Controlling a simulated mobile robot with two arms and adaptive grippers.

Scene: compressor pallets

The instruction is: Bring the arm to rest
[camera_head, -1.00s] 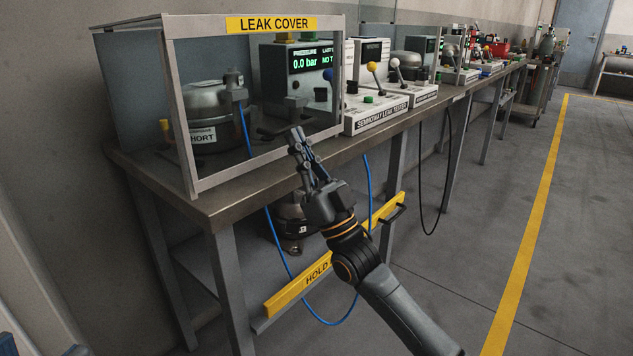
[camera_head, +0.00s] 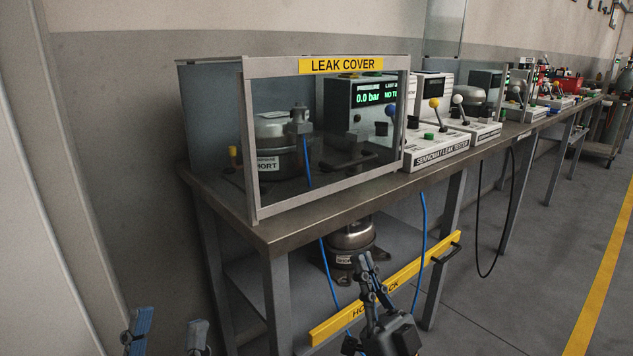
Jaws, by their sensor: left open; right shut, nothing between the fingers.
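My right gripper (camera_head: 367,264) is shut and empty, low in front of the bench, with its fingertips pointing up. It overlaps the yellow rack bar and the lower shelf area in the picture, apart from the cover above. My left gripper (camera_head: 168,332) is open at the bottom left edge. Only its two separated fingers show, and nothing is between them. The clear leak cover (camera_head: 352,66) stands on the bench around a grey compressor (camera_head: 275,135). Its dark front handle (camera_head: 347,161) is free of both grippers.
Below are the yellow rack bar (camera_head: 405,274), another compressor (camera_head: 351,240) and a hanging blue hose (camera_head: 422,225). Open floor lies right, beyond a hanging black cable (camera_head: 510,215).

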